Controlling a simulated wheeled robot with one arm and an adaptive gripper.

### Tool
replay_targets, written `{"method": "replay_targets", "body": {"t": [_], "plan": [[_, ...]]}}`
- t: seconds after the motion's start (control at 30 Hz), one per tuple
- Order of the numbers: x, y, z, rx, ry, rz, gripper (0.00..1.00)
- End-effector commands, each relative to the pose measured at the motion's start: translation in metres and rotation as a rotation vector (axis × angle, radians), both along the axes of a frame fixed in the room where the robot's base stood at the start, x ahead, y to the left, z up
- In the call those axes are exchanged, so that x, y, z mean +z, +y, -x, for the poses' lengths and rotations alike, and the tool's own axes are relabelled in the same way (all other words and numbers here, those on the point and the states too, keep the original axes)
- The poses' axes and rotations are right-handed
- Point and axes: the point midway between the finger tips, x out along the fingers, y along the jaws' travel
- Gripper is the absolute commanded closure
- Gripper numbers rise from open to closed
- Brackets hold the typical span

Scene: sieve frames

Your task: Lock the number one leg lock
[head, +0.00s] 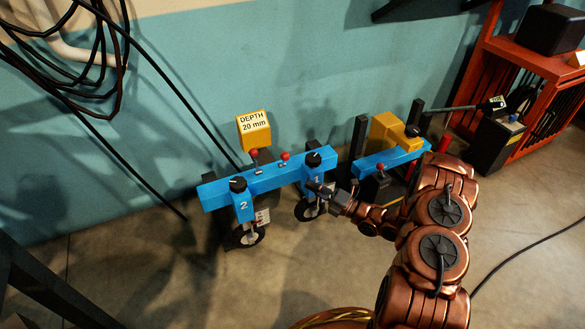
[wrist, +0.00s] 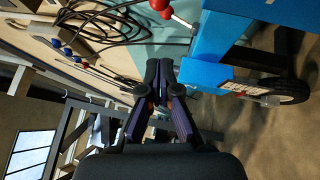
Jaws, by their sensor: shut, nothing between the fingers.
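A blue frame (head: 265,178) stands on two wheeled legs marked 2 and 1. The number one leg (head: 316,181) is on the right, with a black knob (head: 312,160) on top and a wheel (head: 308,210) below. The number two leg (head: 243,206) is on the left, with a similar knob (head: 238,184). Two red-balled levers (head: 285,156) rise from the beam between the legs. My gripper (head: 313,186) is shut and empty, at or just in front of leg one; contact is unclear. In the wrist view its fingers (wrist: 158,68) are together, left of blue parts (wrist: 207,72).
A yellow block labelled "DEPTH 20 mm" (head: 254,130) stands above the frame. A second blue unit with a yellow block (head: 386,133) is to the right. A red rack (head: 532,60) stands farther right. Black cables (head: 75,60) hang at left. Floor in front is clear.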

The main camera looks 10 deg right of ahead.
Motion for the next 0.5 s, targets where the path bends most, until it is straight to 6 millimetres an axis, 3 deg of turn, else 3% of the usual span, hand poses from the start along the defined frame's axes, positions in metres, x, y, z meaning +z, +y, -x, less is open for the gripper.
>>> {"method": "replay_targets", "body": {"t": [0.5], "plan": [[0.012,0.046,-0.044,0.001,-0.003,-0.001,1.00]]}}
